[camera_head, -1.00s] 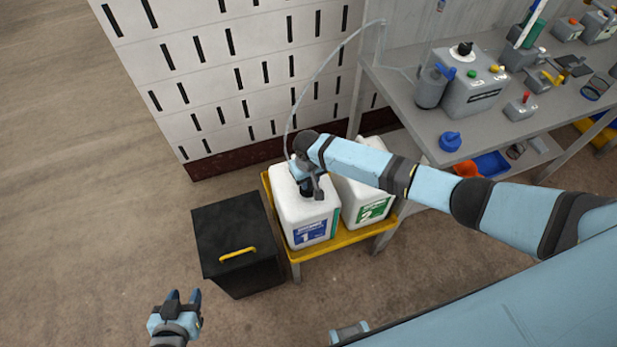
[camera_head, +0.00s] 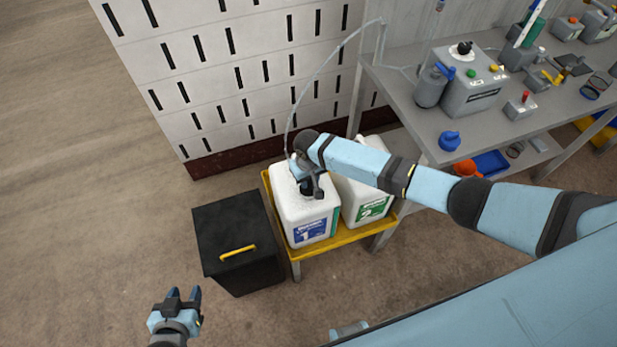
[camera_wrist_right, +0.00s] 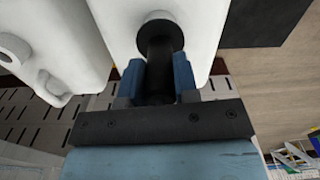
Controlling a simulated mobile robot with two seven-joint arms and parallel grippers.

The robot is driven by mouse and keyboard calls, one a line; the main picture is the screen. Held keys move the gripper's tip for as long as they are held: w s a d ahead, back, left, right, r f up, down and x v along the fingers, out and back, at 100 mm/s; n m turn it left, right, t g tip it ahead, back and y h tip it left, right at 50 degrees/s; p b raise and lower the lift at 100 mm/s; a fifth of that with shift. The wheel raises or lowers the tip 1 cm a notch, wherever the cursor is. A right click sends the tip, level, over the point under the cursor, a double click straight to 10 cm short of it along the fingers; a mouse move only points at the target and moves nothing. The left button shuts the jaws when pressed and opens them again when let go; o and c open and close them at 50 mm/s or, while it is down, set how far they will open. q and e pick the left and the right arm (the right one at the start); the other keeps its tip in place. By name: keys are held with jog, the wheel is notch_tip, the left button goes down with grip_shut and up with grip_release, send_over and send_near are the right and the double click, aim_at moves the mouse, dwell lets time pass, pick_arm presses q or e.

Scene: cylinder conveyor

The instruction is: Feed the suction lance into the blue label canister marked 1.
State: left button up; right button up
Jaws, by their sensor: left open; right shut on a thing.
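The white canister (camera_head: 300,212) with the blue label marked 1 (camera_head: 311,231) stands upright on a yellow-topped stand. My right gripper (camera_head: 308,183) is over its top, shut on the black head of the suction lance (camera_wrist_right: 158,72). In the right wrist view the blue fingers (camera_wrist_right: 159,85) sit either side of this black piece, and its wider black collar is at the canister's white neck. The lance tube is not visible, so its depth cannot be told. My left gripper (camera_head: 181,300) is open and empty, low at left over the floor.
A white canister with a green label marked 2 (camera_head: 372,210) stands close on the right. A clear hose (camera_head: 318,80) arcs from the bench frame to the lance. A black box with a yellow handle (camera_head: 225,225) is left of the stand. The grey workbench (camera_head: 425,125) carries equipment.

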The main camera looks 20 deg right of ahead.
pick_arm(q)
jog(key=shift+r, duration=0.15)
pick_arm(e)
jog(key=shift+f, duration=0.1)
jog(key=o, duration=1.1)
jog(key=shift+c, duration=0.2)
notch_tip(320, 180, up, 3)
jog(key=shift+r, duration=0.1)
pick_arm(q)
jog(key=shift+d+r+m, duration=0.25)
jog(key=shift+d+m, duration=0.05)
pick_arm(e)
notch_tip(320, 180, up, 11)
jog(key=shift+f, duration=0.2)
